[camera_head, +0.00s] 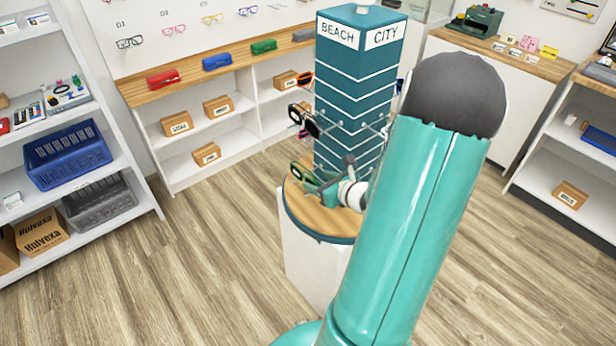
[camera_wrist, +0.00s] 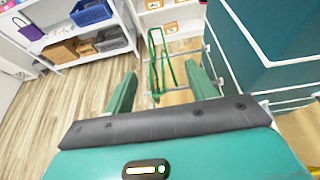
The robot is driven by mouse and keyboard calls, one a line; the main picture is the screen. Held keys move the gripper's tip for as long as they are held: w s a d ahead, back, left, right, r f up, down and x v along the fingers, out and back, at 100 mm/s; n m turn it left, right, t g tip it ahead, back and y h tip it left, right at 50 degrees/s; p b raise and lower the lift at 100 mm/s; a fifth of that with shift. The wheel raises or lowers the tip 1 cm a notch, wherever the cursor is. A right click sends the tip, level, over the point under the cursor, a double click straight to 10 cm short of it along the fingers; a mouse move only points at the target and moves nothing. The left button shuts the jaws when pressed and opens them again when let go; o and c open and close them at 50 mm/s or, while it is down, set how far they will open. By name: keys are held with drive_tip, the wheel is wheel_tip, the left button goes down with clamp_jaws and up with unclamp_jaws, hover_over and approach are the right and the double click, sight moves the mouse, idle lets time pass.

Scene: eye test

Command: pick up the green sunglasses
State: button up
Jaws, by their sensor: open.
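The green sunglasses (camera_wrist: 153,62) show in the wrist view as a thin green frame, just ahead of and between my gripper's fingertips. I cannot tell whether the fingers touch them. My gripper (camera_wrist: 161,70) is open, with one green finger on each side. In the head view, my gripper (camera_head: 313,181) is low at the left side of the teal display tower (camera_head: 357,95), above the round wooden base. A dark green loop, seemingly the sunglasses (camera_head: 297,171), shows at its tip. My arm and wrist hide part of the tower's lower right.
Dark glasses (camera_head: 310,122) and orange ones (camera_head: 305,79) hang on the tower's left side, above my gripper. Thin prongs stick out of the tower. The round base (camera_head: 313,220) is below. Shelves with a blue crate (camera_head: 68,153) stand left; open floor lies between.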

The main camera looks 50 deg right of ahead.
sight(311, 177)
drive_tip(key=x, duration=0.4)
drive_tip(key=shift+w+d+f, duration=0.1)
drive_tip(key=shift+w+d, duration=0.05)
drive_tip(key=shift+w, duration=0.15)
drive_tip(key=shift+c, duration=0.5)
drive_tip(key=c, duration=0.9)
drive_tip(key=shift+c, duration=0.2)
